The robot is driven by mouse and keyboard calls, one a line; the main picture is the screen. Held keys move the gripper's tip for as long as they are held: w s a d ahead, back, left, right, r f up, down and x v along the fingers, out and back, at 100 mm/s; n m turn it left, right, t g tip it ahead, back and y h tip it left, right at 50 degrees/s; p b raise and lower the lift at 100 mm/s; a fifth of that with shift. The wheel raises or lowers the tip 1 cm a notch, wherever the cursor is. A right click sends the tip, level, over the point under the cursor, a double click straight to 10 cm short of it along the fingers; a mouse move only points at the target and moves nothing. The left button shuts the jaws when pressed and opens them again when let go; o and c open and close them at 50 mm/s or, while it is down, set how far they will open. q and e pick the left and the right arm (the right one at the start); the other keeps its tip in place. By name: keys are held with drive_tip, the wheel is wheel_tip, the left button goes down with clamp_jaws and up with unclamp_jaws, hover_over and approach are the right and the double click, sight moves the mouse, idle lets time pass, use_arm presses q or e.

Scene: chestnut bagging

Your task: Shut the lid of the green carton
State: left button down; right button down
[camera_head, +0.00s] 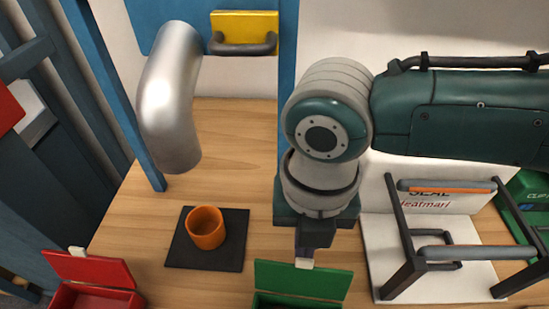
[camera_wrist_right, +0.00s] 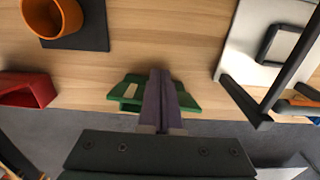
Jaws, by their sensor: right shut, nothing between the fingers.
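The green carton (camera_head: 300,302) is at the bottom edge of the head view, partly cut off. Its lid (camera_head: 303,281) stands open, leaning back, with a pale tab at its top edge. My right gripper (camera_head: 313,248) points down right at the lid's upper edge, behind the tab; I cannot tell whether it touches. In the right wrist view the shut, empty fingers (camera_wrist_right: 161,74) cross in front of the green carton (camera_wrist_right: 190,103) and hide its middle. My left gripper is not in view.
A red carton (camera_head: 95,298) with its lid open stands at the front left. An orange cup (camera_head: 206,228) sits on a dark mat (camera_head: 178,256). A dark-framed device on a white base (camera_head: 375,250) stands to the right. Bare wood lies between the mat and the green carton.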

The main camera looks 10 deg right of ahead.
idle(0.4)
drive_tip(key=shift+s+a+p, duration=0.25)
drive_tip(key=shift+s+p, duration=0.25)
drive_tip(key=shift+s, duration=0.15)
drive_tip(key=shift+s+a+p, duration=0.3)
drive_tip(key=shift+s+p, duration=0.15)
drive_tip(key=shift+s, duration=0.25)
drive_tip(key=shift+s+a+p, duration=0.25)
drive_tip(key=shift+s+p, duration=0.25)
drive_tip(key=shift+s, duration=0.15)
wheel_tip(320, 180, up, 7)
drive_tip(key=p, duration=0.7)
drive_tip(key=shift+a, duration=0.1)
